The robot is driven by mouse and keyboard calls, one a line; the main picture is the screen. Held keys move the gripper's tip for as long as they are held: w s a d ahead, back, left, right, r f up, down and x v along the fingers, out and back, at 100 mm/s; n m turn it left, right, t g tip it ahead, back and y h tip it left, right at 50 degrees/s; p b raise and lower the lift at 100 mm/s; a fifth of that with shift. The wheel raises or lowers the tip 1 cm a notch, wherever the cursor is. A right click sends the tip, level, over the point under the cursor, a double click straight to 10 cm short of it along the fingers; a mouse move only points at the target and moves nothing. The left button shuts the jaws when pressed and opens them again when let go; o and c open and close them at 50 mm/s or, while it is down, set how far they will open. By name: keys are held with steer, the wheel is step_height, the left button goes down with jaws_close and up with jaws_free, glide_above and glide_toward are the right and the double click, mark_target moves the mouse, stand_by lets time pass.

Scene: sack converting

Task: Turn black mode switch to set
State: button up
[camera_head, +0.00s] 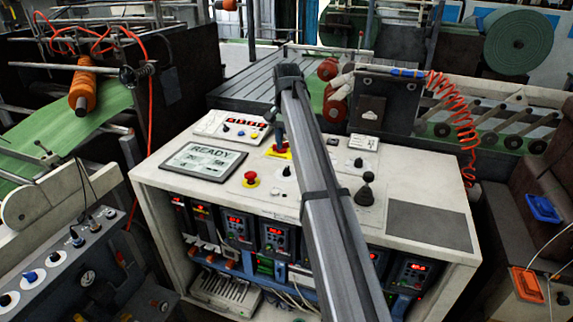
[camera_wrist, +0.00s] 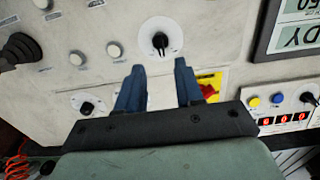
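A black rotary knob (camera_wrist: 160,41) on a round white dial plate sits on the pale console top, just beyond my fingertips in the wrist view. In the head view it appears as a small black knob (camera_head: 286,171) beside my arm. A second black knob (camera_wrist: 88,107) on a white plate lies to the left in the wrist view, and right of my arm in the head view (camera_head: 358,162). Labels are too small to read, so I cannot tell which is the mode switch. My gripper (camera_wrist: 159,68) is open and empty, its blue fingers apart and not around either knob.
A red switch on a yellow plate (camera_wrist: 208,90) lies close by my right finger in the wrist view. A READY display (camera_head: 203,160), a red mushroom button (camera_head: 250,178) and a black joystick (camera_head: 365,192) stand around. A button box (camera_head: 232,127) sits behind.

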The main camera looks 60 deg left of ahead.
mark_target(286, 168)
step_height(286, 168, down, 8)
steer(key=shift+f, duration=0.1)
steer(key=shift+c, duration=0.5)
jaws_close()
